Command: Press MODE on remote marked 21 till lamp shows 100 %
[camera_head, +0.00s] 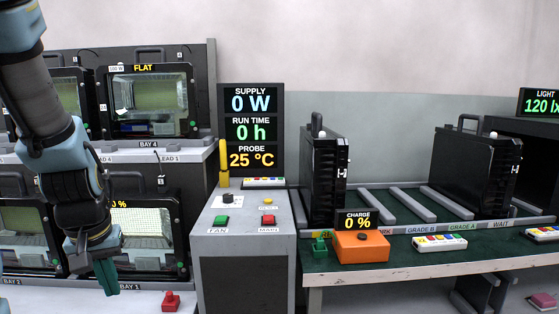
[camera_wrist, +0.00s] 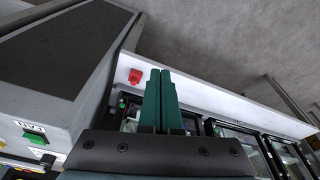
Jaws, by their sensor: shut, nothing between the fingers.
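My gripper (camera_head: 105,280) hangs at the lower left in front of the lower lamp bays, its teal fingers shut and empty. The shut fingers also show in the wrist view (camera_wrist: 160,78). White remotes with coloured buttons lie apart from it: one on the grey cabinet (camera_head: 264,183), one on the green bench (camera_head: 440,242), one at the right edge (camera_head: 543,233). No number 21 is readable on any. The lower lamp (camera_head: 148,233) behind my arm has a pale face; its sign ends in "0 %", the front part hidden. The upper lamp (camera_head: 149,101) in bay 4 reads "FLAT".
The grey cabinet (camera_head: 244,262) carries a green FAN button, a red MAINS button and a display reading 0 W, 0 h, 25 °C. An orange charger (camera_head: 361,246) reads 0 %. Black housings (camera_head: 322,175) stand on the bench. A red block (camera_head: 170,301) sits on the lower ledge.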

